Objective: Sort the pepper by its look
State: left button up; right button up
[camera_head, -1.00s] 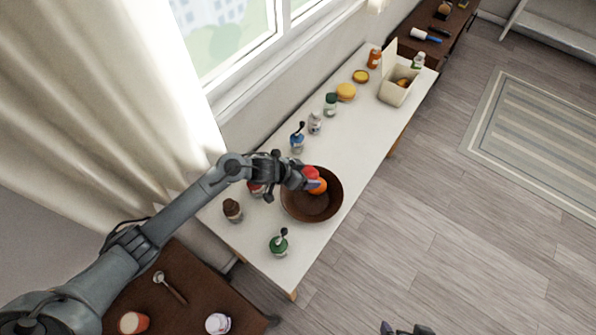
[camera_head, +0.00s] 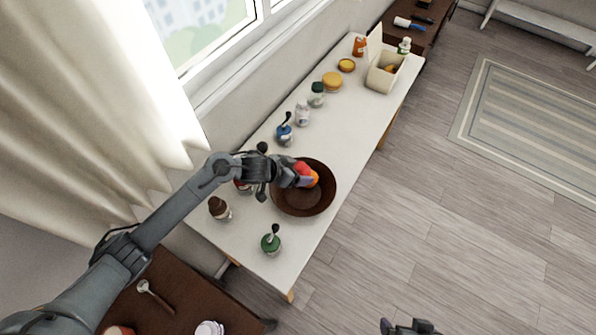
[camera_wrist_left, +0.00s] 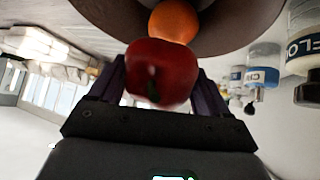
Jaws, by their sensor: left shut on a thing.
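A glossy red pepper (camera_wrist_left: 160,75) sits between the fingers of my left gripper (camera_wrist_left: 162,88), which is shut on it. In the head view the red pepper (camera_head: 302,169) is at the upper part of the brown bowl (camera_head: 322,203), and my left gripper (camera_head: 296,174) reaches over the bowl's left rim. A round orange fruit (camera_wrist_left: 174,20) is inside the bowl, just beyond the pepper in the wrist view. Whether the pepper touches it is unclear. My right gripper (camera_head: 408,327) shows only at the bottom edge; its jaws cannot be made out.
An open cream box (camera_head: 383,77) with something orange inside stands at the table's far end. Several bottles, including a blue pump bottle (camera_head: 284,133) and a green one (camera_head: 270,243), stand around the bowl. The white table (camera_head: 345,140) is clear along its right side.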

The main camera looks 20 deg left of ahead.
pick_arm(q)
jog(key=o, duration=1.2)
jog(key=shift+f, duration=0.1)
jog(key=shift+s+a+r, duration=0.15)
jog(key=shift+r, duration=0.15)
jog(key=p+v, duration=0.2)
jog(key=v, duration=0.8)
jog(key=shift+a, duration=0.1)
